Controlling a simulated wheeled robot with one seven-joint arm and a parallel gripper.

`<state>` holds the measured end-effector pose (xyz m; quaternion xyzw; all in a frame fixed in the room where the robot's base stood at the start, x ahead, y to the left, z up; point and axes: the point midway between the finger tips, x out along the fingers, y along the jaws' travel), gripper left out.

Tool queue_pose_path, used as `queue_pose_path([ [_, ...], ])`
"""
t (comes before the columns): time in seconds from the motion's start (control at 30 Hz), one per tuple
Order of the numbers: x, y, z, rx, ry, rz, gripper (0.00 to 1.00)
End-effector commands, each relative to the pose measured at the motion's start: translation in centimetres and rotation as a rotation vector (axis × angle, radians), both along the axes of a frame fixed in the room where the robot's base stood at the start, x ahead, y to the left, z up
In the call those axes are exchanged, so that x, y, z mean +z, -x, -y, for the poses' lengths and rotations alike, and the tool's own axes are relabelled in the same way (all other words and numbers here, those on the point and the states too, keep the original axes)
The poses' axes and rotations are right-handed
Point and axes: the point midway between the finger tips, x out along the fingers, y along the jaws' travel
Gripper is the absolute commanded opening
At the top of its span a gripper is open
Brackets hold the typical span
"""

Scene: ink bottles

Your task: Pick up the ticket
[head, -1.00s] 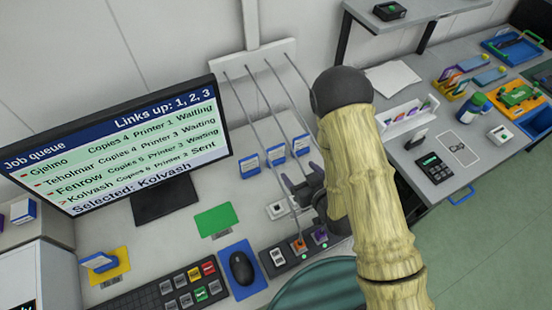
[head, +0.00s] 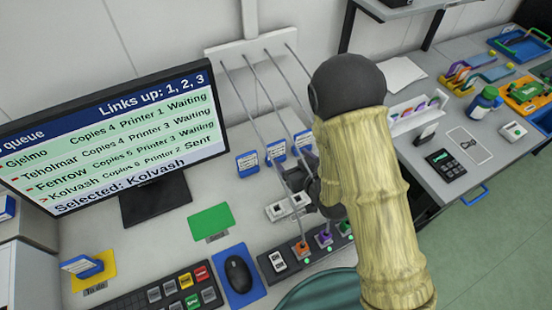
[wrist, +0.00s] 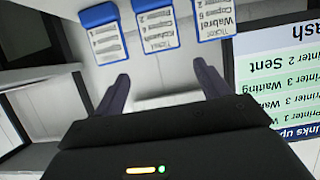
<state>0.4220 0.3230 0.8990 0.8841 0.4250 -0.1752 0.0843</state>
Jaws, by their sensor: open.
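Three blue-and-white tickets stand in a row below the wall rack: left (head: 247,164), middle (head: 276,153) and right (head: 303,142), the right one partly hidden by my arm. The wrist view, upside down, shows them as ticket one (wrist: 100,35), ticket two (wrist: 157,25) and ticket three (wrist: 215,18); their small print is hard to read. My gripper (wrist: 162,88) is open and empty, its dark fingers spread below the middle ticket in that view, apart from it. In the head view my gripper (head: 300,182) is mostly hidden behind my arm.
A monitor (head: 115,135) stands left and shows "Selected: Kolvash". Another blue ticket (head: 82,266) stands on a yellow pad (head: 103,268). A green pad (head: 210,221) is bare. A mouse (head: 238,274), keyboard and switch box are in front. Thin rods run down from the wall rack (head: 262,48).

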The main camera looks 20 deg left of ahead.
Motion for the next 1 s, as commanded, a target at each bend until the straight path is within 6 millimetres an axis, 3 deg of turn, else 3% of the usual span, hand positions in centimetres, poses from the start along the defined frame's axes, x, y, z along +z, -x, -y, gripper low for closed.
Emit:
queue_pose_path([
  [0.4, -2.3, -3.5, -4.4, 0.0, 0.001, 0.0, 0.75],
  [0.83, -2.6, -3.9, -4.9, 0.0, 0.002, -0.001, 0.75],
  [1.0, -3.2, -4.5, -6.0, 0.002, 0.002, -0.001, 0.75],
])
